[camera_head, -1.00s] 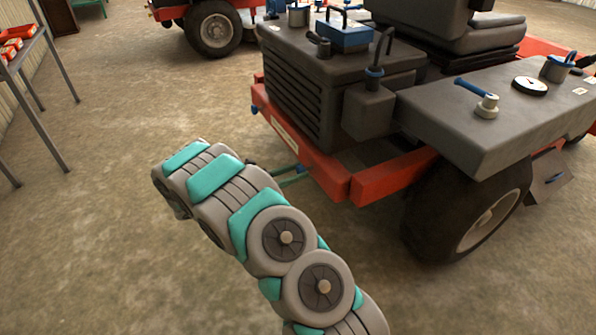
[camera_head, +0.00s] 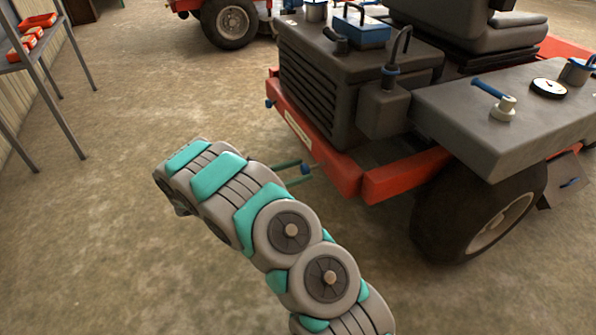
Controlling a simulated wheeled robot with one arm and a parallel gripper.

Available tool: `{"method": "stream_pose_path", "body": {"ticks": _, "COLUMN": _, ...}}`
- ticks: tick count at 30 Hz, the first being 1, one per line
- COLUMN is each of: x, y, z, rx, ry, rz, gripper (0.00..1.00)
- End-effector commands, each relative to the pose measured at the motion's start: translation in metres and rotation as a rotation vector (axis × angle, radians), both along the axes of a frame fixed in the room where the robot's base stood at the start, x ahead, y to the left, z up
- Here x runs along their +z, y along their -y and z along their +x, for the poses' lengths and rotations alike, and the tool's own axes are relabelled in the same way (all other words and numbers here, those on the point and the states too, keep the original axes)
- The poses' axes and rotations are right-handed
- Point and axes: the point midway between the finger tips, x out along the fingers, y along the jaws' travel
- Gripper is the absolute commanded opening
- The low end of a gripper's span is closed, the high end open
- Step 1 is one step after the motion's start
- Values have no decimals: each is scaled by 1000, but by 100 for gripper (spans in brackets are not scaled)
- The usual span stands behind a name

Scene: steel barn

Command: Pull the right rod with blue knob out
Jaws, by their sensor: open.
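The right rod's blue knob (camera_head: 305,169) sticks out low at the rear of the red and grey riding machine, just left of its red bumper (camera_head: 342,176). My gripper (camera_head: 299,171) reaches it with two thin green fingers, one above and one below the knob in the picture. The fingers are apart, so it is open. I cannot tell whether either finger touches the knob. The rod itself is mostly hidden. Another blue knob (camera_head: 268,103) shows at the left end of the bumper.
The machine's big rear tyre (camera_head: 470,215) stands right of my arm. A metal shelf (camera_head: 45,80) with orange boxes stands at the left wall. A second red machine (camera_head: 228,22) is behind. The concrete floor (camera_head: 130,130) between them is clear.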

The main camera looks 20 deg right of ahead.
Motion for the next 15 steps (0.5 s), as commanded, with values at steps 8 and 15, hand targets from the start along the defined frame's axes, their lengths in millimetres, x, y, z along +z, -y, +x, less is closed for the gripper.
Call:
{"method": "stream_pose_path", "body": {"ticks": 8, "x": 0, "y": -33, "z": 0, "rx": 5, "ry": -1, "rz": -1, "gripper": 76}}
{"method": "stream_pose_path", "body": {"ticks": 15, "x": 0, "y": -68, "z": -1, "rx": 3, "ry": 2, "rz": 1, "gripper": 76}}
